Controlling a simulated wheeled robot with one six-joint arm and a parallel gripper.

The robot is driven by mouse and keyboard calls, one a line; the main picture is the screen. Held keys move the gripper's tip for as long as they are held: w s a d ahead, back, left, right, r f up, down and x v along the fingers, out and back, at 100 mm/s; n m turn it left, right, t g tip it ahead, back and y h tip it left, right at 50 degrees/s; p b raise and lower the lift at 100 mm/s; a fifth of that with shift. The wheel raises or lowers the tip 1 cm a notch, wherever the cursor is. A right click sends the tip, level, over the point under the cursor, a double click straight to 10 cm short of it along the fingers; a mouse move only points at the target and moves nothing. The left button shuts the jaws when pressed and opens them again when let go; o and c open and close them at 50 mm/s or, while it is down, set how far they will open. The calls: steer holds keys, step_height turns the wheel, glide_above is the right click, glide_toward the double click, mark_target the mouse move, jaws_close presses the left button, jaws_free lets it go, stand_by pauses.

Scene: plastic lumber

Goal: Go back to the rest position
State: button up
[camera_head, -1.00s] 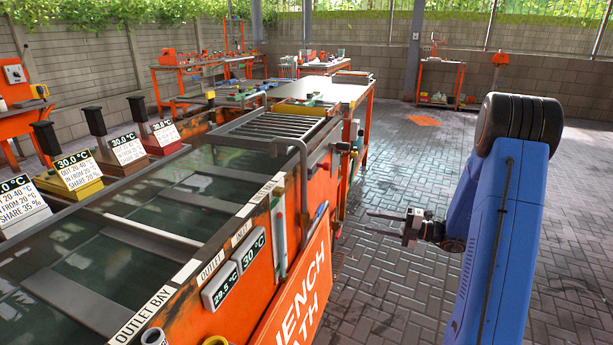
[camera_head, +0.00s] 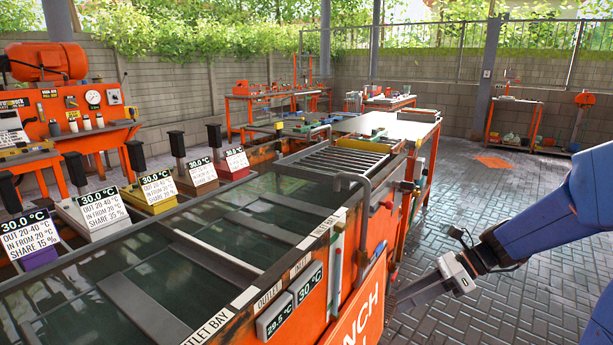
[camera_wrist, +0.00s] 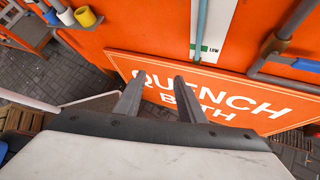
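My gripper (camera_head: 405,296) is at the right of the head view, in front of the orange side of the quench bath (camera_head: 365,315). My blue arm reaches in from the right edge. In the wrist view, the two grey fingers of my gripper (camera_wrist: 157,88) stand apart with nothing between them. They point toward the orange sign panel (camera_wrist: 250,92) lettered "QUENCH BATH". I cannot tell how large the gap to the panel is.
Pipes and a level gauge (camera_wrist: 207,35) stick out from the bath's side. Labelled boxes with black handles (camera_head: 95,212) line its far edge. A metal rack (camera_head: 335,162) lies at its far end. The paved floor (camera_head: 475,190) on the right is clear.

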steer(key=s+d+r+n+t+h, duration=0.2)
steer(key=s+n+h, duration=0.3)
steer(key=s+n, duration=0.4)
steer(key=s+d+r+n+t+h, duration=0.2)
steer(key=s+n+h, duration=0.3)
steer(key=s+n, duration=0.5)
steer(key=n, duration=0.4)
steer(key=shift+d, duration=0.3)
